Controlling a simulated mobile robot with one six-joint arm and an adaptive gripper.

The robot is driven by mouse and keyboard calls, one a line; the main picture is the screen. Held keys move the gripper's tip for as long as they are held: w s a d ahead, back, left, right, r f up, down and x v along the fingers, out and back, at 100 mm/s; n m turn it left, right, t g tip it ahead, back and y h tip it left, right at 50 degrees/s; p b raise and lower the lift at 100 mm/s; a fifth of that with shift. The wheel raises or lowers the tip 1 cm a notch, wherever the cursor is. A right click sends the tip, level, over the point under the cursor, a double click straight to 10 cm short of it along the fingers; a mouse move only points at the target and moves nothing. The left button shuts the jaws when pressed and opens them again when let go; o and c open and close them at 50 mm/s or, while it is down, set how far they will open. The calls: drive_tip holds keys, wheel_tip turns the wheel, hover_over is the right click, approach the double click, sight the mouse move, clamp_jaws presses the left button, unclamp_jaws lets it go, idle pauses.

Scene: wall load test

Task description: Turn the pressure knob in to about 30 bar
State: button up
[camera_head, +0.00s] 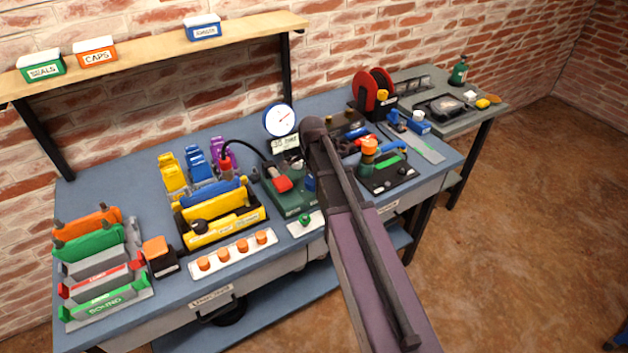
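A round white pressure gauge (280,120) with a reddish needle stands at the back of the bench, above a small dark labelled block (285,145). Its scale is too small to read. In front of it is a green pump-like unit (287,203) with a red part (283,184) on top and a black hose. A small blue part (310,184) shows at its right, close to my arm. I cannot tell which part is the pressure knob. My arm reaches in from the bottom right over the bench and covers the area right of the green unit. I cannot make out my gripper's fingers.
A yellow box (222,226), a white strip with orange knobs (233,253) and coloured holders (100,265) stand to the left. A dark block with an orange-topped green part (368,160) stands right of my arm. A wooden shelf (150,50) is above.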

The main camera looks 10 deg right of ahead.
drive_tip(key=shift+o, duration=0.9)
drive_tip(key=shift+n, duration=0.5)
